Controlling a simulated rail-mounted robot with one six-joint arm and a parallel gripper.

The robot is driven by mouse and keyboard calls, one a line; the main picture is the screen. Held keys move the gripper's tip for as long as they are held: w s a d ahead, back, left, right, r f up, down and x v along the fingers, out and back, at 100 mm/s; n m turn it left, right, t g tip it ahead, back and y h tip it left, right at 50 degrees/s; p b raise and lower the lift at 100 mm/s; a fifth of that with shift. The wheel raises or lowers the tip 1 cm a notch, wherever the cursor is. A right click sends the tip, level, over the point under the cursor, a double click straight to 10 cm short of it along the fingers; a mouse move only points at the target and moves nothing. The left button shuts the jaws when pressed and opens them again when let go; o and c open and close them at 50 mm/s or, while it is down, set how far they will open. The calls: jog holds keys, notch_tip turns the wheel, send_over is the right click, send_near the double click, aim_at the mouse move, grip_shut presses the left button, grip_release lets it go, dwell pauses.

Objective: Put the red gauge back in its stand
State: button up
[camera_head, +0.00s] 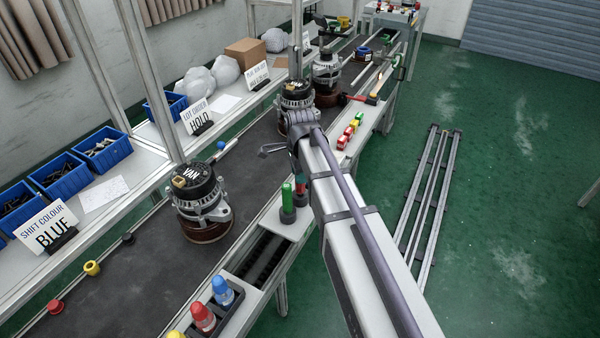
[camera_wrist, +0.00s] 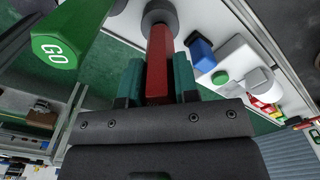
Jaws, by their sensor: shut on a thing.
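In the wrist view my gripper (camera_wrist: 157,62) has its teal fingers shut on the red gauge (camera_wrist: 157,75). The gauge's far end overlaps a grey round stand (camera_wrist: 160,10); I cannot tell whether it is seated or just above it. In the head view my arm hides most of the gripper, and a small red part of the gauge (camera_head: 301,187) shows beside it, over a dark round stand (camera_head: 303,200). The green GO gauge (camera_head: 287,194) stands upright in its own dark stand (camera_head: 288,215), just left. It also looms large in the wrist view (camera_wrist: 60,40).
An alternator (camera_head: 200,205) sits on the dark conveyor to the left, with others farther back. Red, yellow and green blocks (camera_head: 350,130) lie on the rail edge behind the gauges. A tray with red and blue capped bottles (camera_head: 222,292) is in front.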

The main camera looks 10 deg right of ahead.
jog(key=shift+f+b, duration=0.5)
jog(key=shift+f, duration=0.05)
dwell(1.1)
jog(key=o, duration=0.9)
notch_tip(320, 180, up, 11)
jog(key=p, duration=1.1)
jog(key=shift+f, duration=0.1)
